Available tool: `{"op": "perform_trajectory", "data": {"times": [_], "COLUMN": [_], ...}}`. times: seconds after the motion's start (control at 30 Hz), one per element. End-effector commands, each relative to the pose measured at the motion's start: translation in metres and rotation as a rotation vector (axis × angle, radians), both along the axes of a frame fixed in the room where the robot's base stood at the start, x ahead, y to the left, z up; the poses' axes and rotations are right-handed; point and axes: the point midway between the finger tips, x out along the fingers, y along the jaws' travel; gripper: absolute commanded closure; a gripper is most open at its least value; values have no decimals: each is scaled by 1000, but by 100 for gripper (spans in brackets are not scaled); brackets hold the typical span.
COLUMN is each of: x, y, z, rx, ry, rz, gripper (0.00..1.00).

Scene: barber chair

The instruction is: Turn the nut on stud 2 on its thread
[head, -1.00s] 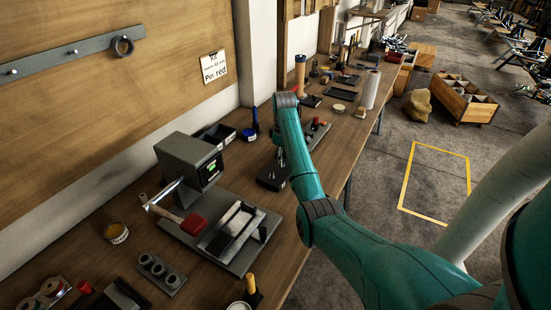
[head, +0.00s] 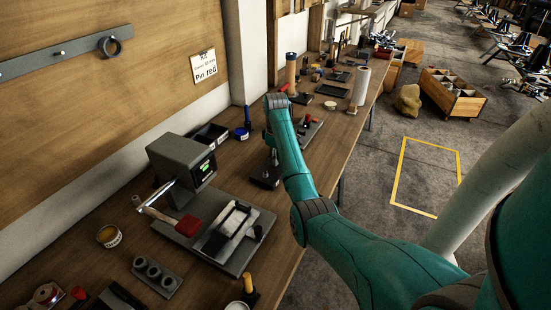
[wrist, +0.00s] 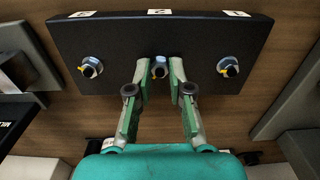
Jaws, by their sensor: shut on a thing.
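A dark block (wrist: 110,60) with three studs lies across the top of the wrist view. Each stud carries a bright nut with a yellow mark. The nut on stud 2 (wrist: 159,62) is the middle one, below the middle label. My gripper (wrist: 160,76) has its two green fingers on either side of this nut and is shut on it. The left nut (wrist: 90,67) and right nut (wrist: 228,67) stand clear of the fingers. In the head view the block (head: 266,172) is partly hidden by my arm, and the nuts are too small to make out.
In the wrist view, grey objects (wrist: 290,95) flank the block at right and others at left. In the head view, a grey machine with a small screen (head: 182,160) and a base plate stand nearer on the bench.

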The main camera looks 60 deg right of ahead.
Motion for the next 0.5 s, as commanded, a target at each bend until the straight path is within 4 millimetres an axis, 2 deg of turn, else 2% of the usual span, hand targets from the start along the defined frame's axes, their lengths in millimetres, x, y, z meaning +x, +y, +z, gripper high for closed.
{"op": "perform_trajectory", "data": {"times": [0.27,0.5], "x": [0,0], "y": [0,0], "z": [0,0], "rx": [0,0], "ry": [0,0], "rz": [-133,-343], "gripper": [100,100]}}
